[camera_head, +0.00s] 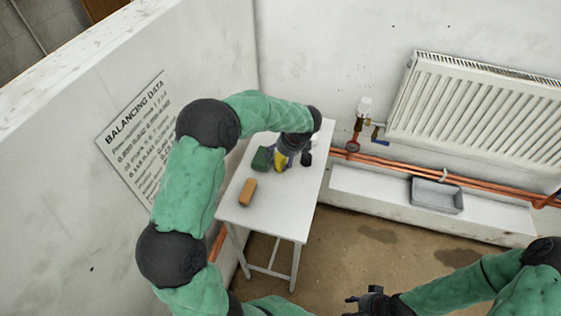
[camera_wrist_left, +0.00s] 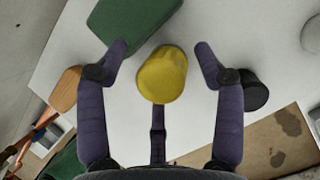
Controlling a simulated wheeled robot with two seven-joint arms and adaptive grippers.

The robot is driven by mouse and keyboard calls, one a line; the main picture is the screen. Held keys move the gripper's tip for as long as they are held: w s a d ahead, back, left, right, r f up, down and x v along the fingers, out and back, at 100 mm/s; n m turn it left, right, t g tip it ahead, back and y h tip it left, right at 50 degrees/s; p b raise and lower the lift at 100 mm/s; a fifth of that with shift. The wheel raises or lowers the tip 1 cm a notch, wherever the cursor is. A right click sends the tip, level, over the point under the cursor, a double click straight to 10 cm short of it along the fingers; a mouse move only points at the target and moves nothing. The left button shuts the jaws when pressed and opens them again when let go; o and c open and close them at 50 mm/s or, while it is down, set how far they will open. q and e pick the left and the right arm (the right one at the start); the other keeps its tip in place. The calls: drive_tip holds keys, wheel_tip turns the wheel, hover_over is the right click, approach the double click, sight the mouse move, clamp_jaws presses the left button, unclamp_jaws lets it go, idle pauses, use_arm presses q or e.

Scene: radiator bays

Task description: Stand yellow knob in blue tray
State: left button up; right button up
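The yellow knob (camera_head: 280,160) is on the white table, partly covered by my left gripper (camera_head: 289,153) in the head view. In the left wrist view the yellow knob (camera_wrist_left: 163,75) lies between the spread fingers of my left gripper (camera_wrist_left: 160,47), with a gap on both sides. That gripper is open and empty. A grey-blue tray (camera_head: 437,195), the only tray in view, sits on the low ledge under the radiator and looks empty. My right gripper (camera_head: 364,298) is low at the bottom of the head view, far from the knob; its finger opening is unclear.
On the table (camera_head: 258,222) are a green block (camera_head: 262,158) beside the knob, an orange block (camera_head: 248,192) nearer the front and a black piece (camera_head: 306,158). Orange copper pipes (camera_head: 390,163) and a valve (camera_head: 358,128) stand between table and tray. The table's front is clear.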

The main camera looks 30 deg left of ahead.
use_arm(q)
drive_tip(key=c, duration=1.1)
